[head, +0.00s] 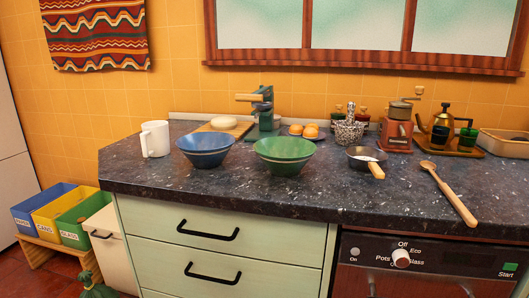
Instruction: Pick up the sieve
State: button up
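A small round dark-rimmed vessel with a pale inside and a short wooden handle, which looks like the sieve (360,155), rests on the dark speckled countertop (330,188). It is right of the green bowl (284,158), and its handle points toward the counter's front edge. At this size I cannot make out any mesh. My gripper is not in view.
A wooden spoon (450,195) lies to the right. A patterned pot (348,132) and a red grinder (397,134) stand behind. A blue bowl (206,151) and white mug (155,139) are left. The front counter strip between bowl and spoon is mostly clear.

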aim_at(370, 165)
jog(key=l, duration=1.7)
